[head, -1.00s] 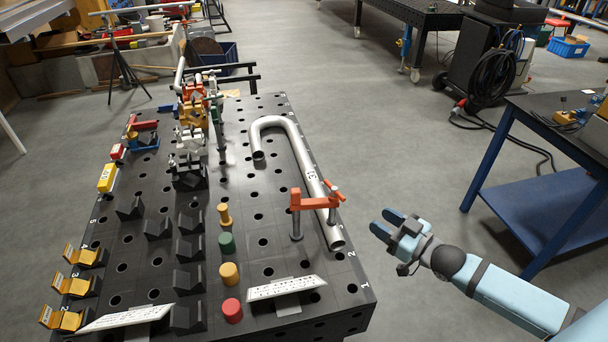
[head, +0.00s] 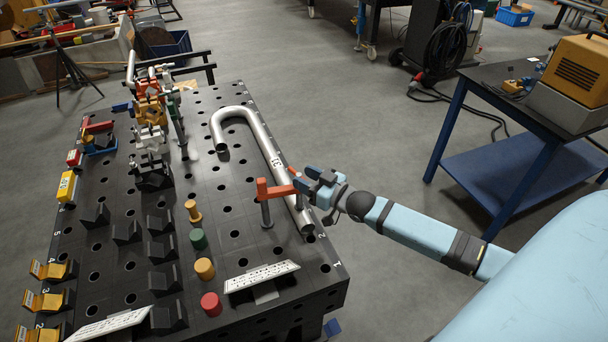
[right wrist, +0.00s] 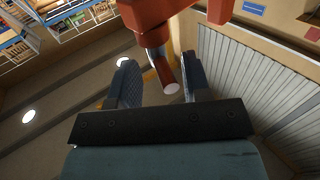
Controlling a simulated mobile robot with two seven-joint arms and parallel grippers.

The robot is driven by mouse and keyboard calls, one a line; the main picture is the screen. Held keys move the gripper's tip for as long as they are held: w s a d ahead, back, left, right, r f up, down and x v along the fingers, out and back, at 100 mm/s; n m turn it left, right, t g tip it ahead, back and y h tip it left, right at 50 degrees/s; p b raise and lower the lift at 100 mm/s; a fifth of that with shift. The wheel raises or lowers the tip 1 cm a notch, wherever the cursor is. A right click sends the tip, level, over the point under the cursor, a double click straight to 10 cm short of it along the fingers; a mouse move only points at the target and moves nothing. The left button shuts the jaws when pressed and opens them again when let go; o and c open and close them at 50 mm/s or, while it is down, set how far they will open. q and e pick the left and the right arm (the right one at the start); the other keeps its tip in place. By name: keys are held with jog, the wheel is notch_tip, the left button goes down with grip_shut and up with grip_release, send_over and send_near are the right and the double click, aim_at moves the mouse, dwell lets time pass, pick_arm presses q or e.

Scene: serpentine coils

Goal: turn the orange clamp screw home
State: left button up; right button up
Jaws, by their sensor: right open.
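The orange clamp (head: 275,190) stands on its post at the right edge of the black table, its arm reaching over a bent silver pipe (head: 262,136) marked 31. My right gripper (head: 312,182) is at the screw end of the clamp and partly hides it. In the right wrist view the orange clamp (right wrist: 150,14) fills the top. My left gripper is out of view.
The perforated black table (head: 230,210) holds coloured knobs, black V-blocks and white plates left of the clamp. More clamps stand at its far end. A blue-framed bench (head: 500,110) stands at right, with open floor between.

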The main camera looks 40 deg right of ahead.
jog(key=shift+w+a, duration=0.1)
jog(key=shift+w, duration=0.35)
jog(key=shift+c, duration=0.2)
grip_shut()
dwell(0.8)
jog(key=shift+o, duration=0.2)
grip_release()
jog(key=shift+s, duration=0.15)
